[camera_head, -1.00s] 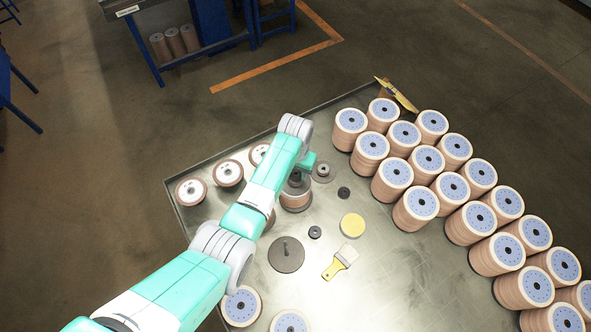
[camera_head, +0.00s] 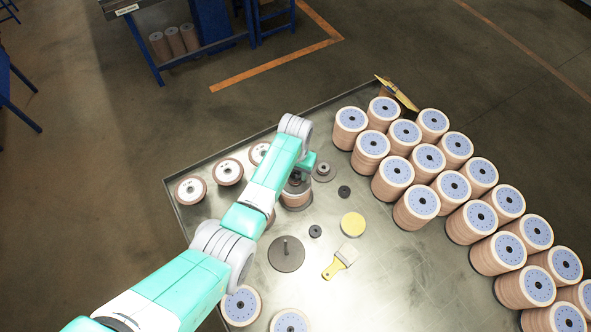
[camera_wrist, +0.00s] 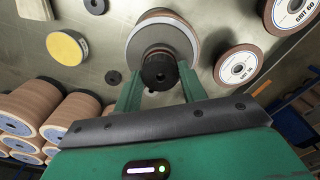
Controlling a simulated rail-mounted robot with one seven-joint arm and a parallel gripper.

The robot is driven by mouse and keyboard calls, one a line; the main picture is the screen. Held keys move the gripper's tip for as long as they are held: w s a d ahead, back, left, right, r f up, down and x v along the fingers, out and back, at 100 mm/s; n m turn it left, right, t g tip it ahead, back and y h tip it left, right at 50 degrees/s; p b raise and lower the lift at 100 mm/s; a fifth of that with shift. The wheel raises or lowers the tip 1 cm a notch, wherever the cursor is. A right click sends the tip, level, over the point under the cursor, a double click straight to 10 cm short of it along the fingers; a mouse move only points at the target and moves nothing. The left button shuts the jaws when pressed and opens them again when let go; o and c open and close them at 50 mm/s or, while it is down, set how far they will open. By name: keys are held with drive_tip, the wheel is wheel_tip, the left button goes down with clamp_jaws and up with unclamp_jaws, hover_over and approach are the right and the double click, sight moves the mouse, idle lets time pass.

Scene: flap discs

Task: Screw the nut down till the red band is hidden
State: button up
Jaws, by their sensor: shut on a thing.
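My gripper (camera_wrist: 158,82) points down over a stack of flap discs (camera_head: 296,198) on the table, and its two green fingers are shut on the black nut (camera_wrist: 157,72) at the top of the stack. A grey round plate (camera_wrist: 150,42) lies under the nut, with the brownish disc edges (camera_wrist: 187,30) showing around it. In the head view my arm partly covers the stack and hides the nut's sides.
Tall disc stacks (camera_head: 422,203) fill the table's right side. A black base with an upright pin (camera_head: 287,252), a yellow round pad (camera_head: 353,224), a brush (camera_head: 341,262) and small black rings (camera_head: 344,191) lie near the stack. Loose discs (camera_head: 190,190) lie at left.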

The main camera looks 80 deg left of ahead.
drive_tip(key=shift+f, duration=0.1)
drive_tip(key=o, duration=1.1)
drive_tip(key=shift+c, duration=0.2)
wheel_tip(320, 180, up, 8)
drive_tip(key=shift+f, duration=0.1)
